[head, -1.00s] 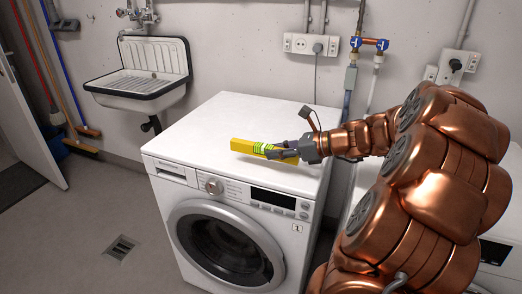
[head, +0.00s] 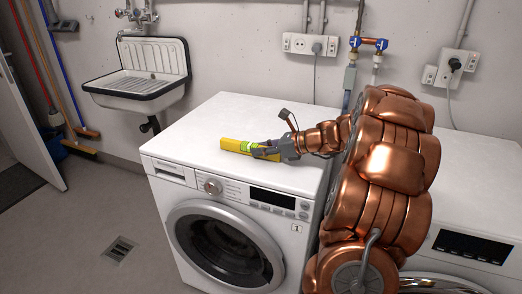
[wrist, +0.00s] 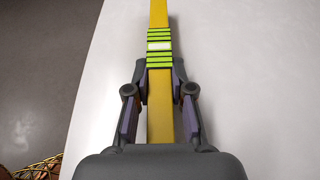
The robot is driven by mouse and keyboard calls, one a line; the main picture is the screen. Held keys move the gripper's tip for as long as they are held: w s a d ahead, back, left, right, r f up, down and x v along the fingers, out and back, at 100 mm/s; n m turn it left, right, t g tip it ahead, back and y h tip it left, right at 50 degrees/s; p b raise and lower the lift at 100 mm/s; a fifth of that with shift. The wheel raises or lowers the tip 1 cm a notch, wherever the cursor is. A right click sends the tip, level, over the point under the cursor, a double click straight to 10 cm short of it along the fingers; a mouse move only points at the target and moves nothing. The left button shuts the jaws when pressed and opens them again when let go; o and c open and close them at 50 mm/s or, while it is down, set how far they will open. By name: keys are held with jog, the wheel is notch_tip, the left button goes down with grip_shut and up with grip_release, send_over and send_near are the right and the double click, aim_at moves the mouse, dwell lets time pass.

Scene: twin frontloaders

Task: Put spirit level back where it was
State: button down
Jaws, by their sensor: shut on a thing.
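The yellow spirit level (head: 234,145) with a bright green and white banded middle is over the white top of the left washing machine (head: 210,118). My gripper (head: 264,150) is shut on the level from its right side. In the wrist view the level (wrist: 158,105) runs lengthwise between the two fingers of my gripper (wrist: 159,78), which close on it just below the green bands (wrist: 159,57). I cannot tell whether the level touches the machine top or is just above it.
A second white machine (head: 470,190) stands at the right, partly behind my arm. A wall sink (head: 140,75) hangs at the back left. Sockets (head: 311,44) and pipes are on the back wall. The machine top around the level is clear.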

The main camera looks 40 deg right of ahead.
jog(key=shift+f, duration=0.15)
jog(key=c, duration=1)
grip_release()
